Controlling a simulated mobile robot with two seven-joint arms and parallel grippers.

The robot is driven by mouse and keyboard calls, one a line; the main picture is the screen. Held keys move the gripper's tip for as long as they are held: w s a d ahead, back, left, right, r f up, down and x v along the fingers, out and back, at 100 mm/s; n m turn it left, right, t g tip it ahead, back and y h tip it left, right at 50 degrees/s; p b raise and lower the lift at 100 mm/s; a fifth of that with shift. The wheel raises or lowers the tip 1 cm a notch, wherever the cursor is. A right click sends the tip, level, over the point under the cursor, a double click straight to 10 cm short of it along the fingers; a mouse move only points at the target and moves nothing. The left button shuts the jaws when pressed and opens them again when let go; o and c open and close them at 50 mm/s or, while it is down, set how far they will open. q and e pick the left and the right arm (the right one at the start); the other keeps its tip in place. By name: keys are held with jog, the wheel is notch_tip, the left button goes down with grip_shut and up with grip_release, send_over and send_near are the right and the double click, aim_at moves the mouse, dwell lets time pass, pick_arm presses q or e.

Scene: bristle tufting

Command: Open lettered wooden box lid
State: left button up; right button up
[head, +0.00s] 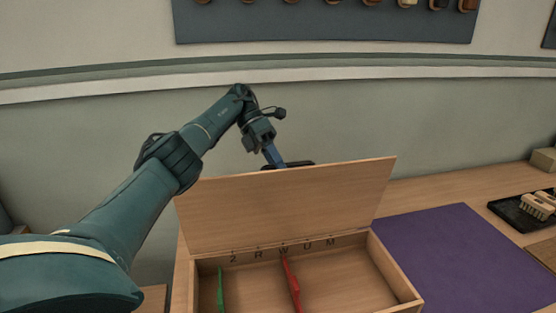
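The wooden box (411,302) stands on the table at the bottom centre of the head view. Its lid (290,205) is raised and leans back a little past upright, so the inside shows. The back inner wall carries the characters 2, R, W, U and M. A thin green piece (220,290) and a thin red piece (291,284) stand inside the box. My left gripper (288,164) is at the lid's top edge, partly hidden behind it. Its fingertips are hidden, so I cannot tell whether it touches the lid. My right gripper is out of view.
A purple mat (465,255) lies right of the box. Further right are a dark tray (512,214) with brushes (538,206) and a small block (544,159). A wall is behind the table, with a dark panel (320,24) of brushes above.

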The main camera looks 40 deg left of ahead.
pick_arm(q)
jog(key=shift+o, duration=0.8)
jog(key=shift+f, duration=0.2)
jog(key=shift+r, duration=0.1)
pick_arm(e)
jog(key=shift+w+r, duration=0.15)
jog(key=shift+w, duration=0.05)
